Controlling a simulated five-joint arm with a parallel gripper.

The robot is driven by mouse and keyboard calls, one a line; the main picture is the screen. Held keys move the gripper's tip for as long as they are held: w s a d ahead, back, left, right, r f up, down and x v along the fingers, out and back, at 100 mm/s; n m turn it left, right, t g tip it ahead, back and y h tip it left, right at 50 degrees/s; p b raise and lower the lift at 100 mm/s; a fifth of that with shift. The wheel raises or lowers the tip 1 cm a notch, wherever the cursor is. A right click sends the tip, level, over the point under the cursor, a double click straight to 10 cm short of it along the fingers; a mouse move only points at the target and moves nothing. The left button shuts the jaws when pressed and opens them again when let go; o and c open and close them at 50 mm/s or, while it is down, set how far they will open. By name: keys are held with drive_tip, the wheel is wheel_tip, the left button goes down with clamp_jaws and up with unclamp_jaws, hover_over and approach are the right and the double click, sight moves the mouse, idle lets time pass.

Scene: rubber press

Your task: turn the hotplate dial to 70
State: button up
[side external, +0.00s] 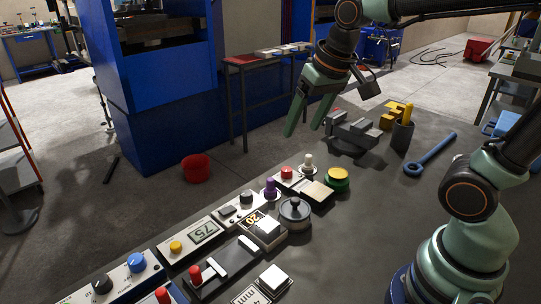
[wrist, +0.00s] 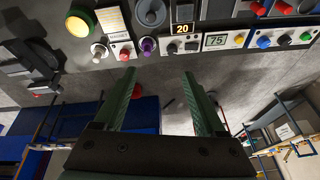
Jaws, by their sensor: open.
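I cannot tell for sure which control is the hotplate dial, as no hotplate label is readable. A separate orange display (wrist: 182,28) reads 20. A round dark dial (side external: 295,210) with a raised top stands beside the white-topped block. My gripper (side external: 304,130) is open and empty, above and apart from the controls. In the wrist view its fingers (wrist: 160,76) point toward the control row.
A purple knob (side external: 270,188), a red button (side external: 286,172) and a yellow button (side external: 338,175) stand close by. A grey vise (side external: 352,130) and a dark cup (side external: 402,135) stand farther back.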

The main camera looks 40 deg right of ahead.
drive_tip(key=w+a+f+m+g, duration=0.2)
drive_tip(key=w+f+m+g, duration=0.15)
drive_tip(key=w, duration=0.55)
drive_tip(key=m+g, duration=0.1)
drive_tip(key=m, duration=0.3)
approach(245, 193)
wheel_tip(245, 193, down, 9)
drive_tip(key=shift+s+d+r, duration=0.1)
drive_tip(key=shift+s+r, duration=0.05)
clamp_jaws()
